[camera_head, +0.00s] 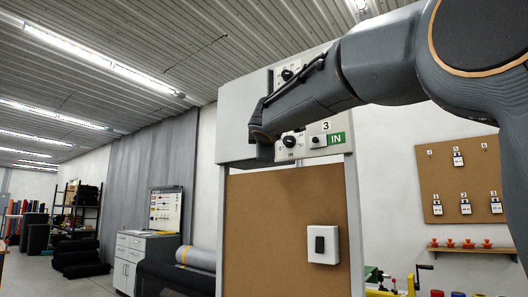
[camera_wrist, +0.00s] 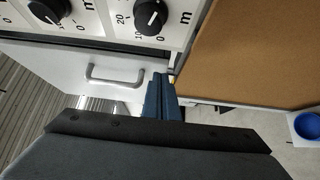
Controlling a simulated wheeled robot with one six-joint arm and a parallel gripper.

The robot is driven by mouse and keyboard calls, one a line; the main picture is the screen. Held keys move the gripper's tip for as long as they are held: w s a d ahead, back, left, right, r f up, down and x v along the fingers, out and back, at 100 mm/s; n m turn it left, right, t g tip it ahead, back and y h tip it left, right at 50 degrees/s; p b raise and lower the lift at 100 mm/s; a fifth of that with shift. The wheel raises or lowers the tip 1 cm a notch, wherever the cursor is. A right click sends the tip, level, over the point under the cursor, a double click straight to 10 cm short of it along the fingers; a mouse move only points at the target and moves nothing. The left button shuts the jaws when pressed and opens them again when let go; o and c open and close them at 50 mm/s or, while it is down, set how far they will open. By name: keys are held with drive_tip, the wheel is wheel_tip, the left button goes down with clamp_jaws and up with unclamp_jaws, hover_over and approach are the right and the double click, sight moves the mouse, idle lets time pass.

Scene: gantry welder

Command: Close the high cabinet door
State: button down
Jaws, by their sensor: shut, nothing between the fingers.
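The high cabinet door (camera_head: 238,120) is a plain light-grey panel at the upper left of the cabinet in the head view. It stands open, swung out to the left of the dial panel (camera_head: 318,150). In the wrist view the door (camera_wrist: 50,62) is a pale panel with a grey bar handle (camera_wrist: 115,78). My gripper (camera_head: 262,150) is beside the door in the head view. In the wrist view its blue fingers (camera_wrist: 161,78) are together and empty, right of the handle and apart from it. I cannot tell whether they touch the door.
Black dials (camera_wrist: 151,15) sit on the cabinet front close above my fingers in the wrist view. A cork board (camera_head: 285,220) with a white switch (camera_head: 323,244) is below the cabinet. A drawer unit (camera_head: 140,250) and rolls (camera_head: 195,258) stand at left. A blue bowl (camera_wrist: 307,126) is at right.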

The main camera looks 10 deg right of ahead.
drive_tip(key=s+d, duration=0.4)
drive_tip(key=d, duration=0.1)
drive_tip(key=s+d, duration=0.2)
drive_tip(key=shift+d, duration=0.35)
drive_tip(key=shift+w, duration=0.1)
